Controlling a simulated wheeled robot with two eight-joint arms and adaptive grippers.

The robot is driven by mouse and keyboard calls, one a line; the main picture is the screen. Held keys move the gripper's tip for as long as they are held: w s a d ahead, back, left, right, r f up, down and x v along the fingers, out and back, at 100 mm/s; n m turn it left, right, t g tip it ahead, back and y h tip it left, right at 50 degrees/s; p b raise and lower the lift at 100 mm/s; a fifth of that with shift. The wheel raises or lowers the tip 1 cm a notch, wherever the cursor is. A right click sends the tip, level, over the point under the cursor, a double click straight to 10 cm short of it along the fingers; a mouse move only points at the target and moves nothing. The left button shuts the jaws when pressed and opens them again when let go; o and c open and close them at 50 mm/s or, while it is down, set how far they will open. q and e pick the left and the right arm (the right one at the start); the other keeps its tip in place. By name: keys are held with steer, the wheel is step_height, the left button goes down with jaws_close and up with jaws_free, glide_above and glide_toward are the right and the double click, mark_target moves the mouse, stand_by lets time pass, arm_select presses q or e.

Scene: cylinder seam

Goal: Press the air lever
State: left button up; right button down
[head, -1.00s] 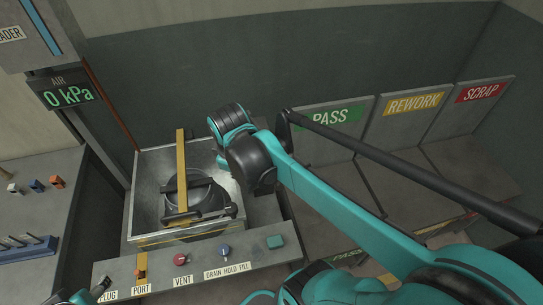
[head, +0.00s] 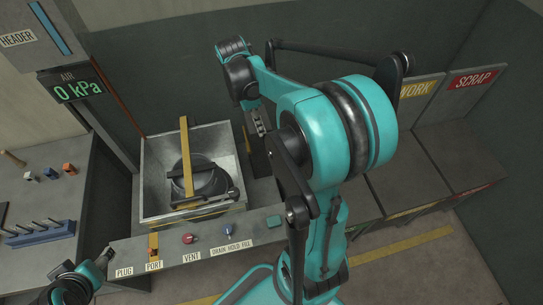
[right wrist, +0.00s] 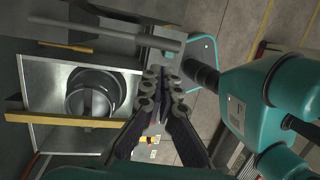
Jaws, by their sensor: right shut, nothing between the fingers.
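No part is clearly labelled as the air lever. The front panel (head: 125,255) carries an orange part at PORT (head: 153,241), a red VENT knob (head: 189,238), a blue knob (head: 227,231) above DRAIN HOLD FILL, and a green pad (head: 273,222). The AIR display (head: 78,90) reads 0 kPa. My right gripper (head: 260,125) points down, right of the metal tank (head: 150,165) and behind the panel. In the right wrist view, its fingers (right wrist: 161,78) are shut and empty, apart from the tank. My left arm shows at the lower left; its jaw state is unclear.
The tank holds a dark round vessel (head: 203,180) with a yellow bar (head: 186,155) across it. A side bench (head: 40,205) at left holds small coloured parts and a blue rack (head: 40,235). REWORK and SCRAP (head: 472,80) bays stand right. My arm hides the PASS sign.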

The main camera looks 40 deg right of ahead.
mark_target(273, 163)
steer(key=b+x, duration=0.2)
steer(key=x, duration=1.2)
steer(key=shift+b, duration=0.4)
